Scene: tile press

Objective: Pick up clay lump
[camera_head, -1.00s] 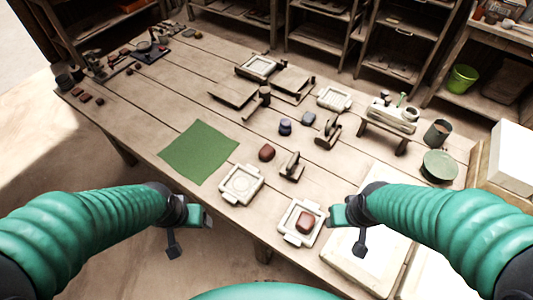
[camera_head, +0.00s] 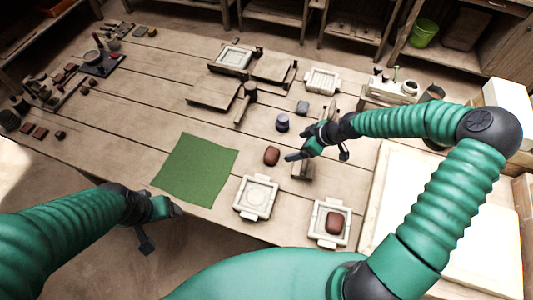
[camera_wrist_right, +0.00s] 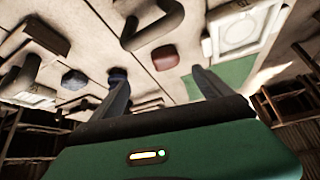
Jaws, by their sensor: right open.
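A reddish-brown clay lump (camera_head: 271,156) lies on the table just right of the green mat. It also shows in the right wrist view (camera_wrist_right: 165,57), beyond the fingertips and between their lines. My right gripper (camera_head: 299,148) is open and empty, just right of the lump and apart from it. Its two fingers show spread in the right wrist view (camera_wrist_right: 160,82). A second clay lump (camera_head: 336,222) sits in a pale square mould (camera_head: 318,235) near the front edge. My left gripper (camera_head: 172,208) is in front of the table's near edge, and its jaw opening is unclear.
A handled wooden tool (camera_head: 303,172) stands under my right gripper, partly hidden. A dark blue jar (camera_head: 282,122) and a grey lump (camera_head: 302,107) are behind the clay. An empty mould (camera_head: 255,197) is in front. The green mat (camera_head: 195,170) is clear.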

